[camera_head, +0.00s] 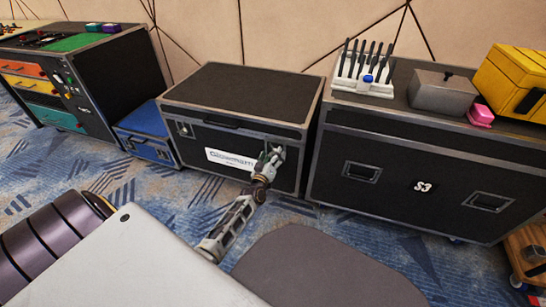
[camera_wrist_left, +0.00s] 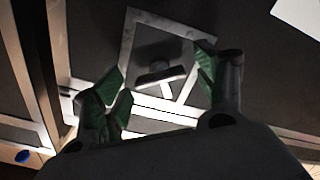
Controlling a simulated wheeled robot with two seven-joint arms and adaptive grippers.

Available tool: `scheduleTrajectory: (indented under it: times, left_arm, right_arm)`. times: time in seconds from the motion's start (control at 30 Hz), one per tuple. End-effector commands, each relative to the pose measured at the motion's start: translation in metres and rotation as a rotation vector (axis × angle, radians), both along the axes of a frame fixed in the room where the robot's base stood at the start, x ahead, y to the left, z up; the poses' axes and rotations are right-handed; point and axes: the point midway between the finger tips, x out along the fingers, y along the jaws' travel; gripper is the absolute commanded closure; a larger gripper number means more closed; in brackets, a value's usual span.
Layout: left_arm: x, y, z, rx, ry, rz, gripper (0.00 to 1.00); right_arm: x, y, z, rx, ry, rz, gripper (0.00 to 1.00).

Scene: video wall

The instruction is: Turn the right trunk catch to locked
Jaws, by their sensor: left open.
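The black trunk (camera_head: 245,88) with metal edges stands on the carpet with its lid down. Its left catch (camera_head: 183,129) shows on the front. My left gripper (camera_head: 270,156) is at the right part of the front and covers the right catch in the head view. In the left wrist view the right catch (camera_wrist_left: 160,75) is a dark turn-piece in a square metal plate (camera_wrist_left: 128,50). Its bar lies nearly level in that picture, slightly tilted. The open green-padded fingers of my left gripper (camera_wrist_left: 162,88) are on either side of it, apart from the bar. My right gripper is out of view.
A larger black case (camera_head: 400,150) stands close on the right, carrying a white rack (camera_head: 362,82), a grey box (camera_head: 442,92) and a yellow case (camera_head: 515,80). A blue box (camera_head: 145,125) stands on the left. Patterned carpet (camera_head: 110,185) is free in front.

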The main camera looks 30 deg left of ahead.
Motion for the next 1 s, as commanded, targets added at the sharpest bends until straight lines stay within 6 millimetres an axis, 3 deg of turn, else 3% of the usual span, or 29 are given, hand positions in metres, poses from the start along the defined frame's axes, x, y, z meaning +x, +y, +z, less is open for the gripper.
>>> scheduleTrajectory:
  times: [0.53, 1.0]
  left_arm:
    - [0.0091, 0.0025, 0.0005, 0.001, 0.000, 0.000, 0.29]
    - [0.0089, 0.0024, 0.0004, 0.001, 0.000, 0.000, 0.89]
  right_arm:
    - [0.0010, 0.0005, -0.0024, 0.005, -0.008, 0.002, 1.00]
    - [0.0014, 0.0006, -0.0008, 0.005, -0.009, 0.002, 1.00]
